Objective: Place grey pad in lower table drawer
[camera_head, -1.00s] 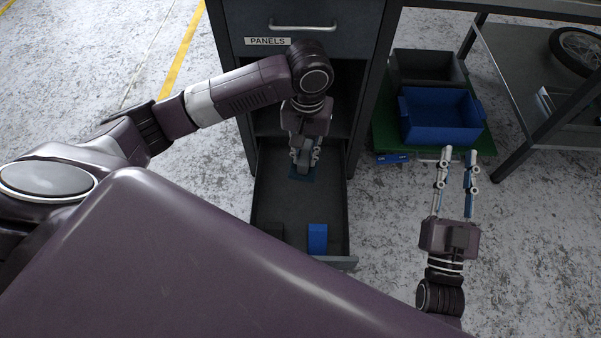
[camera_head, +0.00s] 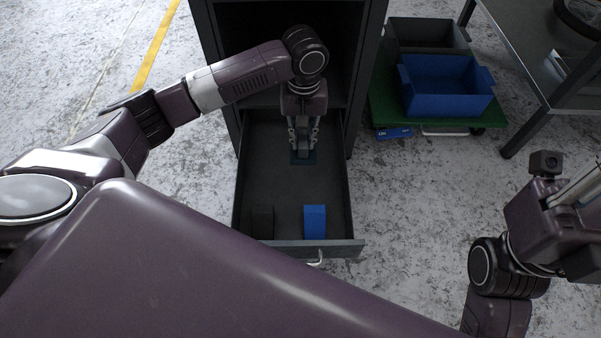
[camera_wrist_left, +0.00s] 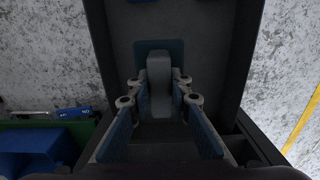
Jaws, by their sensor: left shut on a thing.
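The lower table drawer (camera_head: 275,180) is pulled open below the dark cabinet opening. My left gripper (camera_head: 303,150) points down inside it, near its back, and is shut on the grey pad (camera_head: 304,146). In the left wrist view the grey pad (camera_wrist_left: 160,75) stands between the two blue-lined fingers (camera_wrist_left: 160,100). The pad is over a dark blue patch (camera_wrist_left: 178,46) on the drawer floor; I cannot tell whether it touches it. My right gripper (camera_head: 578,185) is at the right edge, partly cut off, away from the drawer.
A blue block (camera_head: 315,222) and a black block (camera_head: 262,222) sit near the drawer's front. A blue crate (camera_head: 445,88) and a grey crate (camera_head: 428,36) stand on a green trolley (camera_head: 385,110) to the right. The drawer's middle is clear.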

